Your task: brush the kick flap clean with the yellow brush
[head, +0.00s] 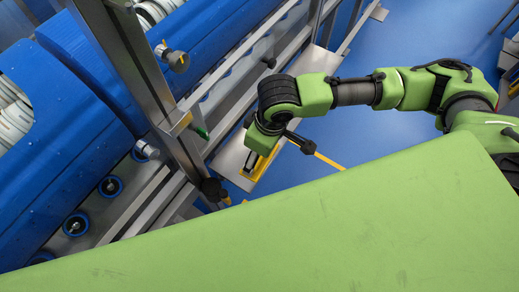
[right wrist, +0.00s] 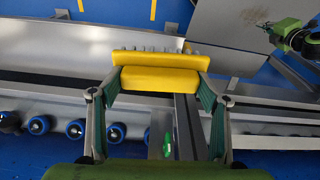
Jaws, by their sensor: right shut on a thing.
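The yellow brush (right wrist: 155,78) is between the fingers of my right gripper (right wrist: 157,88), which is shut on it. In the head view, part of the yellow brush (head: 252,172) shows below my right gripper (head: 262,150). A bare metal plate, which looks like the kick flap (head: 231,160), lies under and beside the brush at the foot of the machine. In the right wrist view, the plate (right wrist: 60,45) runs behind the brush, whose bristle side lies at its edge. I cannot tell whether the bristles touch it. My left gripper is not in view.
The blue machine (head: 90,60) with metal rails and a post (head: 130,75) stands at the left. Blue rollers (right wrist: 75,129) line its lower part. Another metal plate (head: 314,60) lies farther along. The blue floor (head: 390,30) is open, with a yellow line (head: 328,160).

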